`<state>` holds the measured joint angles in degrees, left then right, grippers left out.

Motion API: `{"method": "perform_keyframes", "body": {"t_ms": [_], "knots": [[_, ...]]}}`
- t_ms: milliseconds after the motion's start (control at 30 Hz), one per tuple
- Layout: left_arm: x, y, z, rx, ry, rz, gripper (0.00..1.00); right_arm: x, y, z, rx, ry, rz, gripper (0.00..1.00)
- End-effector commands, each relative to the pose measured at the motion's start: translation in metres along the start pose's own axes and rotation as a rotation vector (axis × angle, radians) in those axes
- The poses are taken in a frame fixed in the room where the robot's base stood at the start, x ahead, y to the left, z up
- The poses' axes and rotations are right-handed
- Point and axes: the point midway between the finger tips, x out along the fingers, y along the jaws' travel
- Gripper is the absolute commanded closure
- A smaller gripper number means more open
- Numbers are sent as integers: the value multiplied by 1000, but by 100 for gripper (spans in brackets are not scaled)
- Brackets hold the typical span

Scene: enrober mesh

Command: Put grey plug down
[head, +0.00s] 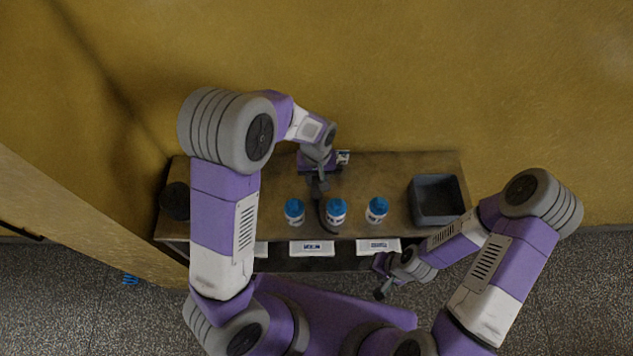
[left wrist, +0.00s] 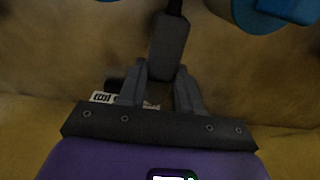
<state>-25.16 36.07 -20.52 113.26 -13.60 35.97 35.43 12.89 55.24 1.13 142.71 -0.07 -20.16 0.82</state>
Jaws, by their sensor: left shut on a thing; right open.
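My left gripper (head: 319,175) is over the back middle of the table. In the left wrist view (left wrist: 162,72) its two fingers are shut on the grey plug (left wrist: 169,45), a dark block with a black cord leaving its far end. In the head view the plug (head: 318,186) shows small and dark in front of the gripper, and its cord (head: 320,214) curves toward the front between the bottles. I cannot tell whether the plug touches the table. My right gripper (head: 383,282) is open and empty in front of the table's right half.
Blue-capped bottles, left (head: 294,212), middle (head: 336,212) and right (head: 377,210), stand on the table (head: 400,170). A dark bin (head: 437,222) is at the right end, a round black thing (head: 175,201) at the left. A small labelled item (head: 343,157) is beside my left gripper.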

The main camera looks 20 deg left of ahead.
Motion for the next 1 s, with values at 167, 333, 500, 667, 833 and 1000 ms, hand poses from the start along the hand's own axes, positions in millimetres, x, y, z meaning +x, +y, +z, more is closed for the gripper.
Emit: {"method": "perform_keyframes", "body": {"t_ms": [167, 333, 500, 667, 833, 1000], "knots": [[26, 0, 0, 0, -2, -2, 100, 2, 1, 0, 0, 0, 0, 41], [29, 0, 0, 1, 0, 0, 100, 2, 1, 0, 0, 0, 0, 41], [31, 0, 0, 0, 0, 0, 100, 4, 1, 0, 0, 0, 0, 41], [33, 0, 0, 0, -1, -1, 54, 5, 2, 0, 0, 0, 0, 41], [33, 0, 0, 0, -1, -1, 41, 5, 2, 0, 0, 0, 0, 41], [32, 0, 0, 0, -1, -1, 41, 5, 2, 0, 0, 0, 0, 41]]}}
